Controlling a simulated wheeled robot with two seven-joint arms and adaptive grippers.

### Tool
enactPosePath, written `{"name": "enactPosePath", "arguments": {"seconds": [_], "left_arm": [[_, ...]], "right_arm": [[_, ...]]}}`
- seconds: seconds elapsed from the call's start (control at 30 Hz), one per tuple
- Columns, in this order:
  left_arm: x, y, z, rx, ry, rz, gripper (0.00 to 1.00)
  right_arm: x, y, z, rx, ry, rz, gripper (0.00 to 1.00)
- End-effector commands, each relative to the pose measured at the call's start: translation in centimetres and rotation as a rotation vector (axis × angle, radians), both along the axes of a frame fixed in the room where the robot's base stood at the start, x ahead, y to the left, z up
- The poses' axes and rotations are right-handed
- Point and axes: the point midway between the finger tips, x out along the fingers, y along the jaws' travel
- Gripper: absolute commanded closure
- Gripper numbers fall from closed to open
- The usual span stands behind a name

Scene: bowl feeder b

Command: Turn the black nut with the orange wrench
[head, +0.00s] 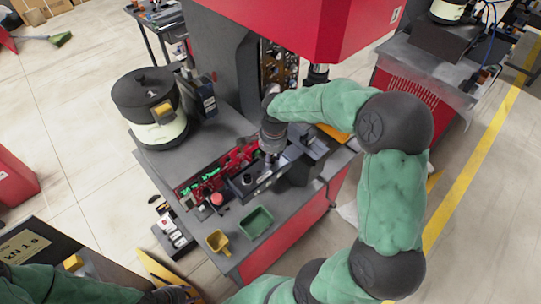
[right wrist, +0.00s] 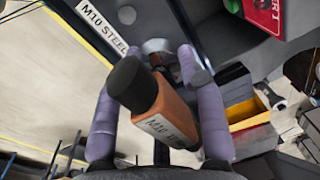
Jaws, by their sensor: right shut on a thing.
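The orange wrench (right wrist: 172,108) shows in the right wrist view with a black end and a white label. It lies between the two purple fingers of my right gripper (right wrist: 158,115), which is shut on it. In the head view my right gripper (head: 270,140) is low over the red and grey machine bench, and the wrench is hard to make out there. I cannot pick out the black nut in either view. A round metallic part (right wrist: 157,46) shows just beyond the wrench. My left gripper (head: 172,294) is at the bottom edge, and its fingers are not clear.
A dark fixture block (head: 262,178) sits on the bench beside a red and green display panel (head: 215,170). A black-topped bowl feeder (head: 146,95) stands at the back left. A yellow bin (head: 217,242) and a green bin (head: 256,222) are at the front. The red machine head overhangs the back.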

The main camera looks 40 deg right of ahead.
Motion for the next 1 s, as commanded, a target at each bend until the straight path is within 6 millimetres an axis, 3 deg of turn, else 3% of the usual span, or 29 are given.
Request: {"name": "enactPosePath", "arguments": {"seconds": [0.4,1.0], "left_arm": [[0.0,0.0,-1.5,0.000,0.000,0.000,0.60],[0.0,0.0,-2.3,0.000,0.000,0.000,0.60]], "right_arm": [[0.1,0.0,-0.1,-0.002,-0.002,-0.171,1.00],[0.1,0.0,-0.1,-0.001,-0.004,-0.275,1.00]]}}
